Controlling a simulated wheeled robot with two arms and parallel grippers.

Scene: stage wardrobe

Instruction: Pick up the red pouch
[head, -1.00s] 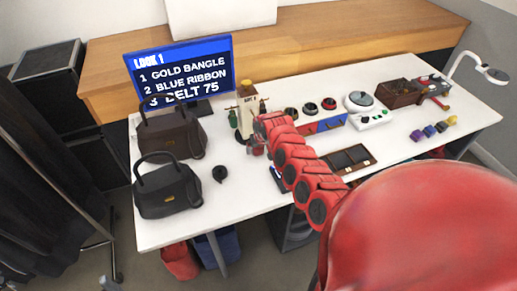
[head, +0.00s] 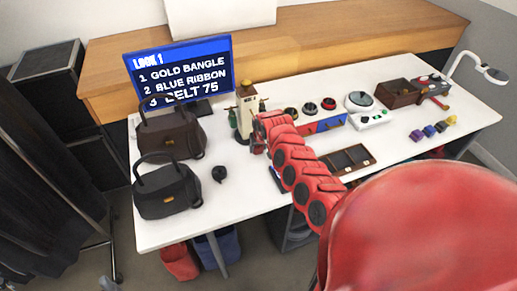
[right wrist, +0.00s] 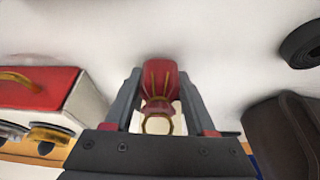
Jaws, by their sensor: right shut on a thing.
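The red pouch (right wrist: 158,82) has gold stripes and a gold ring at its near end. In the right wrist view it sits between the two grey fingers of my right gripper (right wrist: 160,95), which is shut on it. White tabletop shows around it, and I cannot tell how far above the table it is. In the head view my right gripper (head: 258,146) is over the table in front of the beige stand, and my red arm largely hides it. I cannot make out the pouch there. My left gripper is not in view.
Two dark handbags (head: 168,191) and a black roll (head: 219,174) stand left of my gripper. The beige stand (head: 247,108) with bottles is close behind it. A dark tray (head: 347,160) lies to the right.

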